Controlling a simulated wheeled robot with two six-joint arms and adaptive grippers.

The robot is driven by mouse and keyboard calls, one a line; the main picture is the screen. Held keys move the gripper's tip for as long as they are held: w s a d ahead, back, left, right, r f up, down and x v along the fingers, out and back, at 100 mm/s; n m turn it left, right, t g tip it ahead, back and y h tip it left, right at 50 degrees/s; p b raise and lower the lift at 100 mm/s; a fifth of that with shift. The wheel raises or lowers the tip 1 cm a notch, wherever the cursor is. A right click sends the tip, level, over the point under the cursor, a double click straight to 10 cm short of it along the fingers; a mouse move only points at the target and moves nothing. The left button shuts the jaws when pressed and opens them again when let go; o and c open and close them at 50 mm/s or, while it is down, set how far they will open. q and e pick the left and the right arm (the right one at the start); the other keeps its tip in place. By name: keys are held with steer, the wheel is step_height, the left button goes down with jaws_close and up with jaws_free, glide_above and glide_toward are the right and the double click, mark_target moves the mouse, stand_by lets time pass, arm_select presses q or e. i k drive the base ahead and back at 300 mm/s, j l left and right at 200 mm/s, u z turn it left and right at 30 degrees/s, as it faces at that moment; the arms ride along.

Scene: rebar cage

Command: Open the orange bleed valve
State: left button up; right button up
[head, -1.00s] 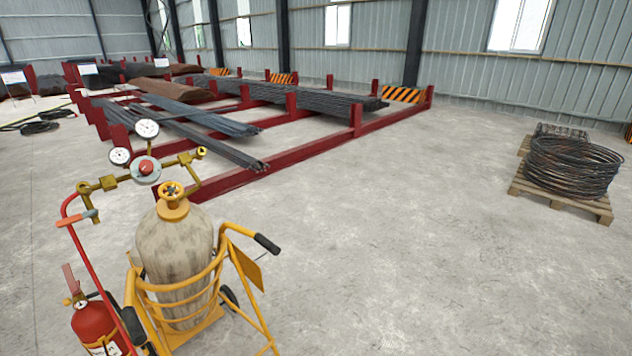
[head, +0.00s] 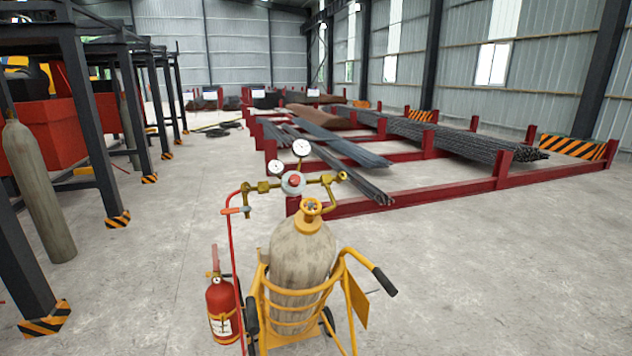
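A small orange lever valve (head: 231,210) is at the left end of a brass manifold (head: 263,187) in the head view, where a red hose (head: 233,270) bends down. The lever looks about level; whether the valve is open or shut is too small to tell. The manifold carries two white dial gauges (head: 301,148) and a red knob (head: 294,181). It stands above a worn beige gas cylinder (head: 300,260) with a yellow top valve (head: 311,207), held in a yellow hand cart (head: 357,300). Neither of my grippers is in view.
A red fire extinguisher (head: 222,312) is at the cart's left. A black steel frame (head: 85,130) and a grey cylinder (head: 38,190) stand on the left. Red racks (head: 420,200) of rebar lie behind the cart. Concrete floor is clear at right and between cart and frame.

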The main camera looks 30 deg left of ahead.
mark_target(246, 208)
steer(key=u, duration=1.45)
